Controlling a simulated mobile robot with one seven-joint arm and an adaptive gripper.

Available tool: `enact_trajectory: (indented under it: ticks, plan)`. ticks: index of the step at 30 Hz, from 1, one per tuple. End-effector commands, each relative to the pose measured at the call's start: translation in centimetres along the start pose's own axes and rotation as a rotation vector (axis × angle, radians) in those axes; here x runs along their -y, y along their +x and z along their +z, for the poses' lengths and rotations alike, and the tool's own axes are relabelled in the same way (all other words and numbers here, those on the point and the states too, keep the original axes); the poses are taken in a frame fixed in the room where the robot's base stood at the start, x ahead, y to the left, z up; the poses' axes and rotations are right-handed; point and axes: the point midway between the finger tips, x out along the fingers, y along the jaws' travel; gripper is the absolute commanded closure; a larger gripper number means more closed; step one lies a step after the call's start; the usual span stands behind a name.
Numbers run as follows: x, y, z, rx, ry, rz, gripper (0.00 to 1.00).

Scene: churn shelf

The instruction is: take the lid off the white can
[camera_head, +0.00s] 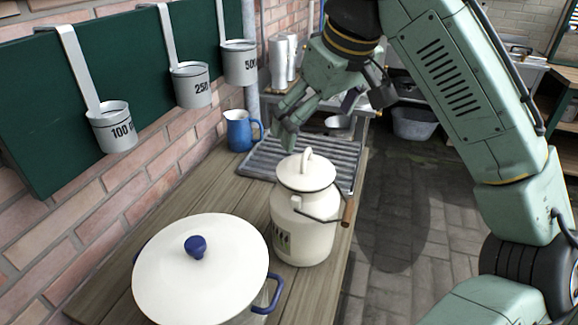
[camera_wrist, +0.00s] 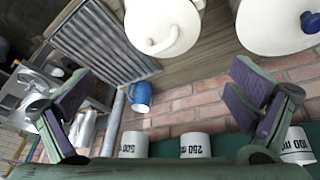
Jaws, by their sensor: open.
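The white can (camera_head: 300,240) stands upright on the wooden counter, with a wire bail and a wooden grip hanging at its right side. Its white lid (camera_head: 307,176) sits on top and carries a looped handle (camera_head: 307,157). The lid also shows at the top of the wrist view (camera_wrist: 165,22). My gripper (camera_head: 306,112) is open and empty, above and behind the can, apart from the lid. In the wrist view my spread fingers (camera_wrist: 160,78) frame the lower picture, with the lid beyond their tips.
A large white pot (camera_head: 170,275) with blue knob and handles stands front left of the can. A blue jug (camera_head: 240,130) and a ribbed drainboard (camera_head: 262,158) lie behind. Measuring cups (camera_head: 113,128) hang from a green board on the left brick wall. The floor at right is open.

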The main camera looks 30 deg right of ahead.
Motion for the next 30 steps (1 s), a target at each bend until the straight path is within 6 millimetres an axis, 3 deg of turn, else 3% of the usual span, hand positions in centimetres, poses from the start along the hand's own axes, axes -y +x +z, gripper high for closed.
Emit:
enact_trajectory:
  ticks: [6, 14, 21, 30]
  plan:
    - [0.1, 3.5, 0.0, 0.0, 0.0, -0.004, 0.0]
    - [0.1, 5.5, -0.1, 0.001, 0.001, -0.002, 0.0]
    - [0.3, 9.1, -0.1, 0.002, 0.001, -0.001, 0.0]
    - [0.3, 10.1, -0.1, 0.0, 0.001, -0.001, 0.0]
